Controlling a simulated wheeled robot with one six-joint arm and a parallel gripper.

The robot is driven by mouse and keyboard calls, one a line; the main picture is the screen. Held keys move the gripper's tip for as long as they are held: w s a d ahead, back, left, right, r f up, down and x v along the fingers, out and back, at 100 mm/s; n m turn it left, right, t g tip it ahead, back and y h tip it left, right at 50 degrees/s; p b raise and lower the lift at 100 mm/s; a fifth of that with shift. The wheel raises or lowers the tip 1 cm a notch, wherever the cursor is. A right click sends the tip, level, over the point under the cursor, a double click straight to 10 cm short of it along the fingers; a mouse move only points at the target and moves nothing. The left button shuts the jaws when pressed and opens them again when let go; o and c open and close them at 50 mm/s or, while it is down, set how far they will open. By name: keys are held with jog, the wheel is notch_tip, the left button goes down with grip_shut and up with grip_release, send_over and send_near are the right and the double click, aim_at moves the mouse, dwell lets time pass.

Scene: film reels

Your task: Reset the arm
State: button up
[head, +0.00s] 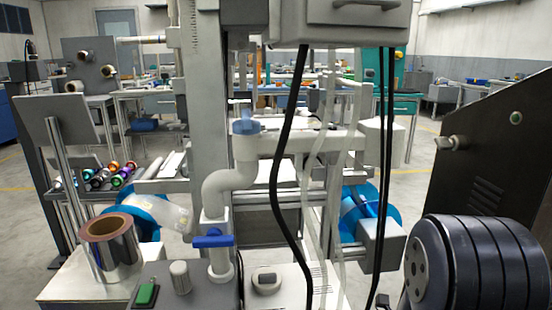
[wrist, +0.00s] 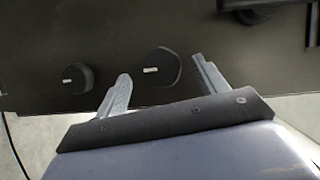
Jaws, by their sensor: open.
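My gripper (wrist: 161,68) shows in the wrist view with its two grey fingers spread apart and nothing between them. Beyond the fingers is a dark panel (wrist: 220,75) with two round black knobs, one on the left (wrist: 76,78) and one (wrist: 162,67) seen between the fingertips. I cannot tell whether the fingers touch the panel. I cannot make out my gripper in the head view.
In the head view a machine with a grey column (head: 208,100) and hanging black cables (head: 277,180) fills the middle. A silver film roll (head: 112,255) stands at lower left. Black ribbed rolls (head: 480,265) and a dark cabinet (head: 500,165) are at right. Open floor (head: 420,185) shows behind.

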jog(key=shift+w+d+r+n+g+y+p, duration=0.1)
jog(key=shift+w+d+n+g+y+p, duration=0.2)
jog(key=shift+n+g+p, duration=2.45)
jog(key=shift+w+d+n+t+y+p, duration=0.25)
jog(key=shift+n+p, duration=1.35)
jog(key=shift+p, duration=3.25)
jog(key=shift+w+d+r+n+g+y+p, duration=0.15)
jog(key=shift+d+n+g+y+p, duration=0.3)
jog(key=shift+n+g+p, duration=1.65)
jog(key=t+p, duration=0.1)
jog(key=p, duration=0.2)
jog(key=shift+f+t, duration=0.15)
jog(key=shift+t, duration=0.25)
